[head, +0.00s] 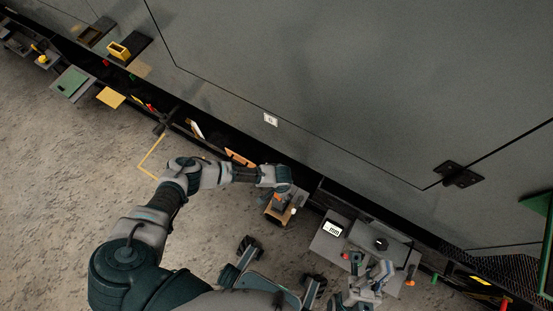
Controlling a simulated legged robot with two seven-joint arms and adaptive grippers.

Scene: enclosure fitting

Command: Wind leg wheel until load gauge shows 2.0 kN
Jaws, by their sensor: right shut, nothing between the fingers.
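A grey box with a white display (333,228), which looks like the load gauge, sits at the lower right; its digits are too small to read. Beside it on a grey plate (400,252) is a round black knob (381,243), which may be the leg wheel. My right gripper (373,268) is shut and empty, just below the knob in the picture; I cannot tell whether it touches anything. My left arm reaches across to a small tan box (273,214) with dark and orange parts. The left fingers cannot be made out there.
A large grey enclosure panel (330,70) with a black hinge (459,174) fills the upper right. A red knob (346,256) and an orange-handled item (410,275) are near the right gripper. A green tray (72,83) and yellow pieces lie upper left. Bare floor (60,190) is at left.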

